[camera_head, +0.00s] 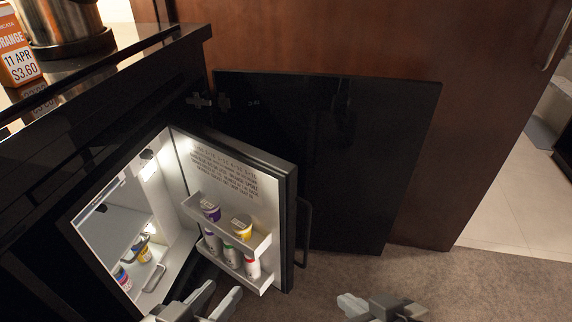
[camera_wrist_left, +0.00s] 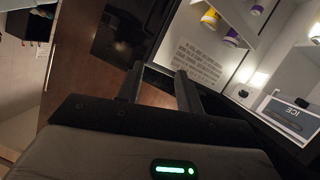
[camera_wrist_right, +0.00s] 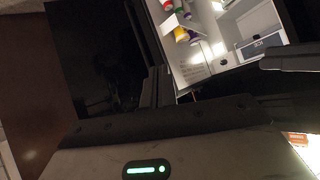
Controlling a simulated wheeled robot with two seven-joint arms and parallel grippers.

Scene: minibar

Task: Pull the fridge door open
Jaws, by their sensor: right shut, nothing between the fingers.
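The fridge door (camera_head: 289,180) stands wide open, its white inner side with filled shelves facing the interior. Its dark handle (camera_head: 304,232) is on the outer face. The lit fridge interior (camera_head: 115,225) is visible. My left gripper (camera_head: 218,297) is at the bottom, in front of the opening near the door's lower shelf. Its fingers (camera_wrist_left: 160,88) are apart with nothing seen between them; the door's inner side shows beyond. My right gripper (camera_head: 352,303) is low over the carpet, right of the door and apart from the handle. Its fingers (camera_wrist_right: 156,85) are together and empty.
A black cabinet panel (camera_head: 350,170) stands open behind the fridge door, against a brown wood wall (camera_head: 310,40). The counter (camera_head: 150,42) at upper left holds a metal container (camera_head: 68,28) and an orange carton (camera_head: 16,50). Carpet (camera_head: 480,285) is free at right.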

